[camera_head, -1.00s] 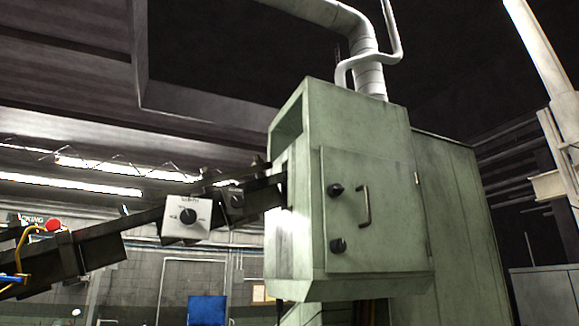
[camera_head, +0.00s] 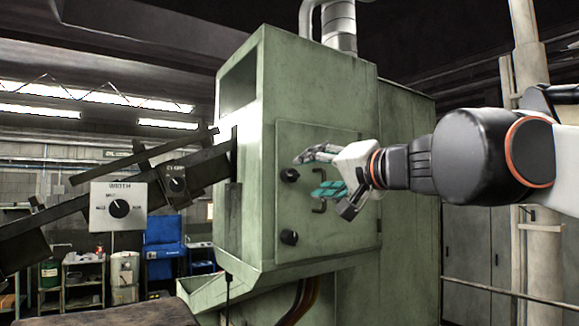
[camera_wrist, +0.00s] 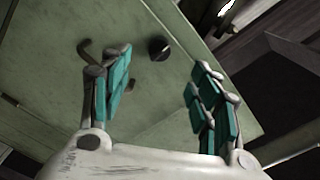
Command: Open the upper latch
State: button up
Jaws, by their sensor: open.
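The green machine door (camera_head: 325,240) carries two round black latch knobs on its left side. The upper latch (camera_head: 289,175) and lower latch (camera_head: 289,238) are dark, with a bar handle (camera_head: 319,192) to their right. My gripper (camera_head: 318,174) is open and empty in front of the door, fingers pointing left toward the upper latch, apart from it. In the wrist view my gripper (camera_wrist: 160,95) shows teal pads spread wide. One black knob (camera_wrist: 158,48), apparently the upper latch, lies beyond the gap between the fingers. The handle (camera_wrist: 90,52) is beside the left finger.
A grey control box (camera_head: 119,206) with a dial and a dark sloping chute (camera_head: 60,215) stand left of the machine. Shelves and a blue cabinet (camera_head: 164,240) are far behind. There is free space in front of the door.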

aim_at(294, 175)
jog(key=x, duration=0.8)
jog(key=shift+a+f, duration=0.1)
jog(key=shift+w+a+f+n+b, duration=0.1)
jog(key=shift+w+n+b, duration=0.2)
jog(key=shift+n, duration=0.2)
jog(key=shift+s+n, duration=0.1)
jog(key=shift+n, duration=0.5)
jog(key=n, duration=0.2)
jog(key=shift+s+d+n+b, duration=0.2)
jog(key=shift+s+n+b, duration=0.1)
jog(key=shift+s+b, duration=0.1)
jog(key=shift+w+a+n, duration=0.1)
jog(key=shift+w+n, duration=0.2)
jog(key=shift+n, duration=0.8)
jog(key=shift+n+p, duration=0.35)
jog(key=shift+n, duration=0.25)
jog(key=shift+s+n, duration=0.2)
jog(key=shift+n, duration=0.6)
jog(key=shift+w+n, duration=0.1)
jog(key=shift+n, duration=0.5)
jog(key=shift+c, duration=0.3)
